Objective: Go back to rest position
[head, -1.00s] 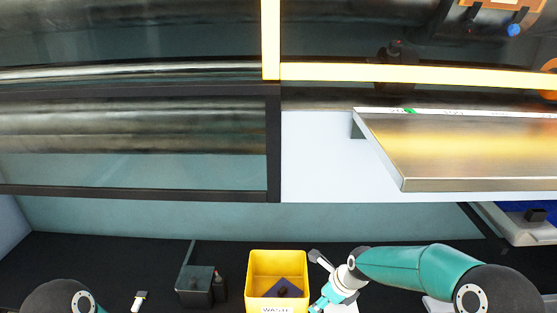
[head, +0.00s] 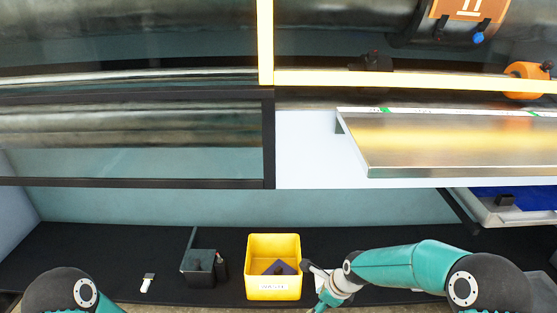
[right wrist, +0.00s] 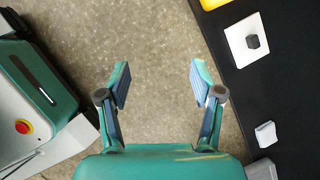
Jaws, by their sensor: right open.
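My right arm comes in from the right in the head view, its teal forearm level and its wrist bent down just right of the yellow waste bin (head: 274,290). My right gripper (right wrist: 160,78) is open and empty in the right wrist view. Its two fingers stand wide apart over bare speckled floor, beside the black table edge. In the head view its fingertips are not clearly seen. Of my left arm only the rounded joint shows at the bottom left of the head view; its gripper is out of the picture. A dark blue piece (head: 279,268) lies in the bin.
The black table (head: 90,255) holds a dark open box (head: 198,268) and a small white-handled tool (head: 147,283). A metal shelf (head: 450,145) juts out above on the right. A white plate with a dark knob (right wrist: 246,40) lies near the table edge. Floor (right wrist: 155,30) beside it is clear.

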